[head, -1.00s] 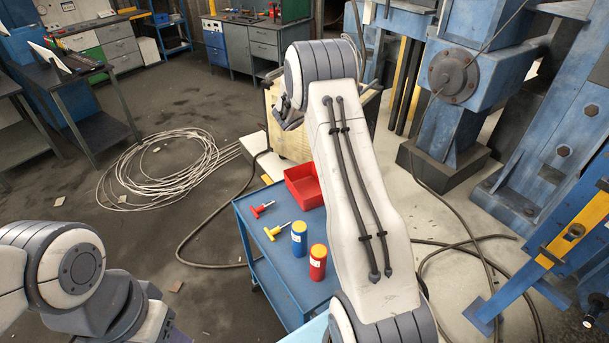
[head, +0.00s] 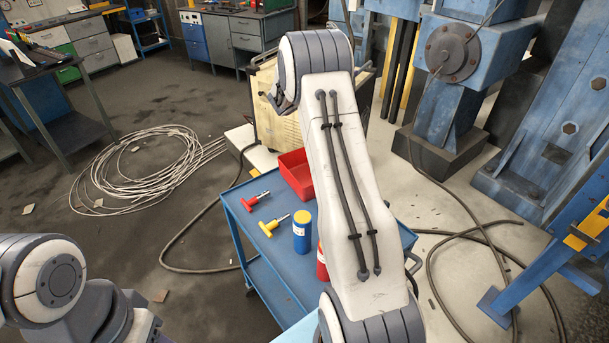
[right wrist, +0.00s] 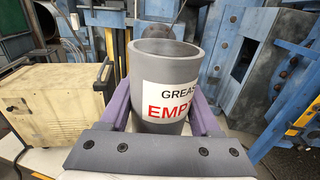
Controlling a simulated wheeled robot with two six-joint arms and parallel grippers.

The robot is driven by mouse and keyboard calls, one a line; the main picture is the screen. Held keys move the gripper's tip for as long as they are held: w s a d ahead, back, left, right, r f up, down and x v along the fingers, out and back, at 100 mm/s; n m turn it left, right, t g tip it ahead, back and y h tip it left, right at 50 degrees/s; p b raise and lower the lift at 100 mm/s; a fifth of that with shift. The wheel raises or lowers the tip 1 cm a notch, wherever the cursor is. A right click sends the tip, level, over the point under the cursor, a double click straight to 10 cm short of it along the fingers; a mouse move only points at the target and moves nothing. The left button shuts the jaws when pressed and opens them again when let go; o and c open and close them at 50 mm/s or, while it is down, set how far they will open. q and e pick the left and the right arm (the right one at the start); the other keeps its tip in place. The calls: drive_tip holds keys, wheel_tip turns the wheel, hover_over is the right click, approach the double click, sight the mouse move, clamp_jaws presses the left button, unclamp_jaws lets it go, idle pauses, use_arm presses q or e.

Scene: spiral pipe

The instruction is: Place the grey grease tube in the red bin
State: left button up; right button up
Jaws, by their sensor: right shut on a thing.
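In the right wrist view the grey grease tube (right wrist: 168,82) stands upright between the two purple fingers of my right gripper (right wrist: 160,110), which is shut on it. Its open top shows, and its white label reads "GREAS" and "EMP", cut off at the curve. In the head view my raised right arm hides the tube and the right gripper. The red bin (head: 295,174) sits at the back of the blue cart, partly hidden behind that arm. My left arm shows at the lower left of the head view, but its gripper is out of the picture.
The blue cart (head: 262,243) carries a red-handled tool (head: 255,200), a yellow-handled tool (head: 272,225), a blue can (head: 302,232) and a partly hidden red can (head: 322,262). A beige cabinet (right wrist: 48,95) stands behind the cart. Coiled cable (head: 150,165) lies on the floor at left.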

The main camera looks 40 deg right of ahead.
wheel_tip(320, 180, down, 18)
drive_tip(key=f+b, duration=0.1)
drive_tip(key=b, duration=1.5)
drive_tip(key=w+a+f+p, duration=0.2)
drive_tip(key=w+a+f, duration=0.6)
drive_tip(key=w+f, duration=0.1)
drive_tip(key=shift+f, duration=0.65)
drive_tip(key=shift+f, duration=0.1)
drive_tip(key=shift+f+b, duration=0.35)
drive_tip(key=shift+f, duration=0.15)
drive_tip(key=o, duration=1.4)
drive_tip(key=shift+c, duration=0.2)
